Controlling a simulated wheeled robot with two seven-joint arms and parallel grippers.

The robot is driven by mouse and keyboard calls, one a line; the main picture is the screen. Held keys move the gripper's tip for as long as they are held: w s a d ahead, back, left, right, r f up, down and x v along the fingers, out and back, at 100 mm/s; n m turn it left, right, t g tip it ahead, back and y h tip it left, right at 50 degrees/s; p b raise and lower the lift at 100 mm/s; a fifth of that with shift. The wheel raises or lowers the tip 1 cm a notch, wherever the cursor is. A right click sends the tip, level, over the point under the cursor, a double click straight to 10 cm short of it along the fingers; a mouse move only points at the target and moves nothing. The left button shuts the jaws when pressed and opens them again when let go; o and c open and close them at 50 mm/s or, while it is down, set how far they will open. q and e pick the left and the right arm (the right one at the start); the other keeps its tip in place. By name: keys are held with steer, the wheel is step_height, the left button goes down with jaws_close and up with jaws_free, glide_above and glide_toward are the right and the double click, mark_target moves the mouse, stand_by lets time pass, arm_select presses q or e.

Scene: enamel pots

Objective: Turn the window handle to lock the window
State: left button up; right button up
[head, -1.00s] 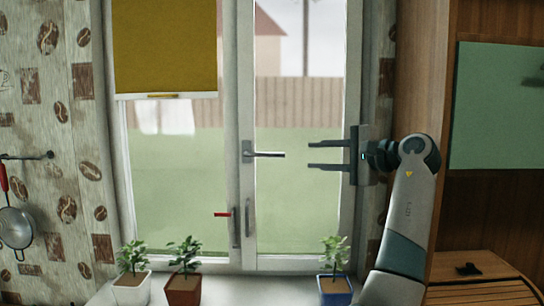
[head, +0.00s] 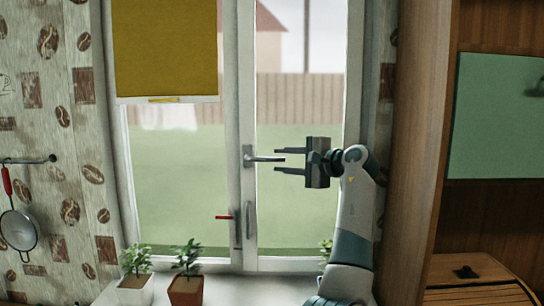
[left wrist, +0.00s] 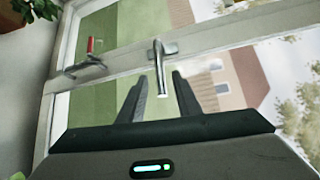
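The window handle (head: 262,158) is a grey metal lever on the middle frame of the window. It lies level and points right. My left gripper (head: 276,160) is open, with one finger above and one below the lever's free end. In the left wrist view the handle (left wrist: 161,72) reaches down between the two fingertips of the gripper (left wrist: 160,77), with gaps on both sides. I see no contact. The window frame (head: 247,90) looks closed in the head view. My right gripper is not in view.
A smaller red-tipped latch (head: 224,217) sits lower on the frame. A white pot (head: 135,291) and a brown pot (head: 186,291) with plants stand on the sill. Another plant (head: 325,250) is partly behind my arm. A yellow blind (head: 166,50) hangs at upper left.

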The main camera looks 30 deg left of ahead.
mark_target(275, 160)
arm_select(q)
steer(key=shift+p+x, duration=0.6)
steer(key=shift+x, duration=1.85)
steer(key=shift+c, duration=0.4)
jaws_close()
